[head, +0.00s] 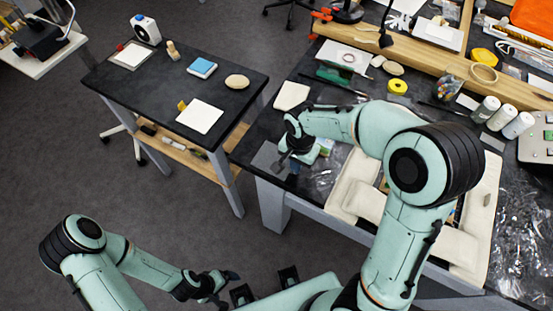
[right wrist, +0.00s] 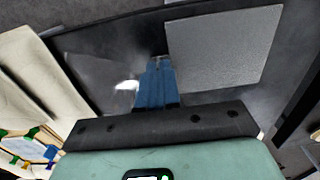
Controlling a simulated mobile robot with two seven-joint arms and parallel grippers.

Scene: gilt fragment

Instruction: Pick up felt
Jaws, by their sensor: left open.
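A flat grey square, which looks like the felt (head: 266,157), lies at the near left corner of the dark workbench. It shows large at the upper right of the right wrist view (right wrist: 226,45). My right gripper (head: 285,164) is low over the bench at the felt's right edge. In the right wrist view its blue fingers (right wrist: 156,82) are together, beside the felt's left edge; whether the tips touch the bench is unclear. My left gripper (head: 225,284) is open and empty, low over the floor and away from both tables.
The workbench (head: 262,138) holds a cream cloth-like tray (head: 358,184), partly hidden by my right arm, and tools, tape and jars behind. A smaller black table (head: 150,88) stands left, across a gap. Crumpled clear plastic (head: 523,222) lies at the right.

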